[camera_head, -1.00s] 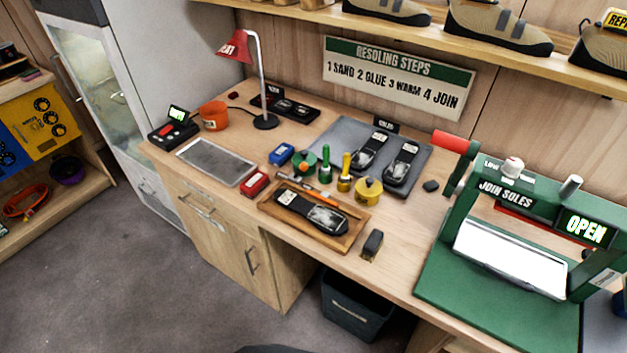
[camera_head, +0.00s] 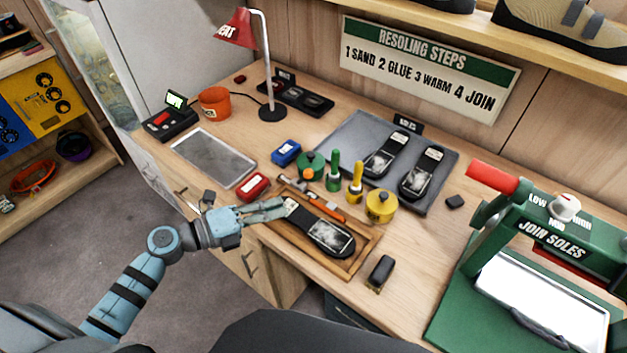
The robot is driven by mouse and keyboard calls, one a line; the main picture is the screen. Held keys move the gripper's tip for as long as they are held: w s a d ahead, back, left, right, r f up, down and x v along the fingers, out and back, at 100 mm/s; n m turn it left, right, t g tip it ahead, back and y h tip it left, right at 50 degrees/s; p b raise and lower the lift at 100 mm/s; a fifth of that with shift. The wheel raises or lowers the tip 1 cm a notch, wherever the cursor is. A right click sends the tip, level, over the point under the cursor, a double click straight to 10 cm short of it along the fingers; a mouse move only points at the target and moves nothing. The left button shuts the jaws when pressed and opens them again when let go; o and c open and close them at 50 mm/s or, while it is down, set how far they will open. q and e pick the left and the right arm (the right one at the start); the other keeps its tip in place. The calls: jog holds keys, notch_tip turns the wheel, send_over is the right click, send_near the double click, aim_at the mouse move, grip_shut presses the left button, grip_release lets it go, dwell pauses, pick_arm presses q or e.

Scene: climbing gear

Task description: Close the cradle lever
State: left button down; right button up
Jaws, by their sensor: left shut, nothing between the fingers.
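The green press (camera_head: 548,222) marked JOIN SOLES stands at the right, with a red-handled lever (camera_head: 493,178) at its upper left. The handle sticks out to the left of the frame. A pale plate (camera_head: 520,290) lies under the press, with a dark curved shape on it that I cannot identify. No part is labelled as a cradle. My left gripper (camera_head: 284,208) is shut and empty at the left end of the wooden tray (camera_head: 345,271), by the black sole (camera_head: 322,230); contact is unclear. It is far left of the lever. My right gripper is out of view.
A small black block (camera_head: 380,270) lies between tray and press. A grey mat (camera_head: 345,142) with two soles lies behind. A red lamp (camera_head: 236,30) stands at the back left.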

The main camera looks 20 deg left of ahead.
aim_at(304, 178)
pick_arm(q)
jog(key=f, duration=0.1)
jog(key=m+b, duration=0.1)
jog(key=f, duration=0.1)
jog(key=shift+w+d+f+m+g+b, duration=0.3)
jog(key=shift+w+d+g, duration=0.1)
jog(key=shift+r, duration=0.1)
jog(key=shift+s+r, duration=0.3)
jog(key=shift+s, duration=0.1)
jog(key=x, duration=0.9)
jog(key=shift+w+d+p, duration=0.15)
jog(key=shift+d+p, duration=0.05)
jog(key=shift+p, duration=0.15)
jog(key=shift+w+a+r, duration=0.25)
jog(key=shift+w+a, duration=0.2)
jog(key=shift+w, duration=0.1)
jog(key=shift+w+a+r, duration=0.3)
jog(key=shift+w+a, duration=0.1)
jog(key=shift+w, duration=0.1)
jog(key=shift+w+a+r, duration=0.2)
jog(key=shift+a, duration=0.3)
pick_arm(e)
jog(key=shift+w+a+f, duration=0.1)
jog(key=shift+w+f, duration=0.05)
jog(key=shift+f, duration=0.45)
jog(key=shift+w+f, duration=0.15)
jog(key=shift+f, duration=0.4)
pick_arm(q)
jog(key=shift+d, duration=0.1)
